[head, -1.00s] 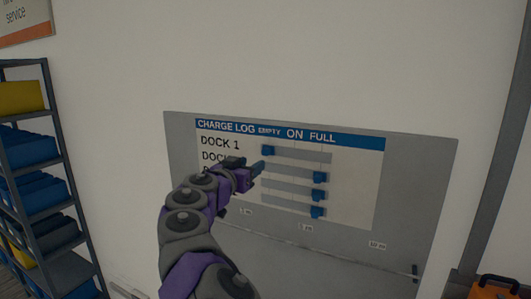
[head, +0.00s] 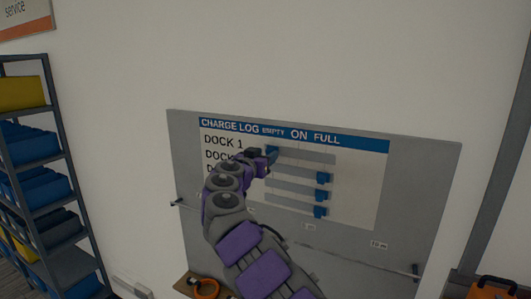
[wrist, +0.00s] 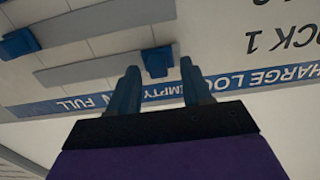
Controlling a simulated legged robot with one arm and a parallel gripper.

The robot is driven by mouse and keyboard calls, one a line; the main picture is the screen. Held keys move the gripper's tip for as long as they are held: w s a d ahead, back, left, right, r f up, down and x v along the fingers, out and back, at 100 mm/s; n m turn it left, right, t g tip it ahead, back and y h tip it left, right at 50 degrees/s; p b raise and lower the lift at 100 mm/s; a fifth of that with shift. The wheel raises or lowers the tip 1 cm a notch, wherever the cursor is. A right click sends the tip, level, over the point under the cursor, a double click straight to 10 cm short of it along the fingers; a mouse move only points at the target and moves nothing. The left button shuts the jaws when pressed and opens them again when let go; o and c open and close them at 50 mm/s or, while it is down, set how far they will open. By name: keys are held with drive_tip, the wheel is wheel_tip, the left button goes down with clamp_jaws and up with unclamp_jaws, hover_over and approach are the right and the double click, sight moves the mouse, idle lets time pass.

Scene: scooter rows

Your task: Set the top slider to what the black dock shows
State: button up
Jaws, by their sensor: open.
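The charge log board (head: 360,185) hangs on the wall with several horizontal slider tracks under the words EMPTY, ON and FULL. The top slider's blue knob (head: 272,150) is at the left end of its track, under EMPTY, in the DOCK 1 row. My gripper (head: 270,160) is at that knob. In the wrist view, which is upside down, the open fingers (wrist: 160,74) stand on either side of the top knob (wrist: 157,60), with gaps beside it. The black dock is not in view.
The lower knobs (head: 322,178) sit near the right, FULL end of their tracks. A shelf with blue and yellow bins (head: 35,175) stands at the left. An orange case (head: 490,289) is at the lower right.

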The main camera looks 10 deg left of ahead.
drive_tip(key=shift+w+d, duration=0.3)
drive_tip(key=shift+w, duration=0.35)
clamp_jaws()
idle(0.5)
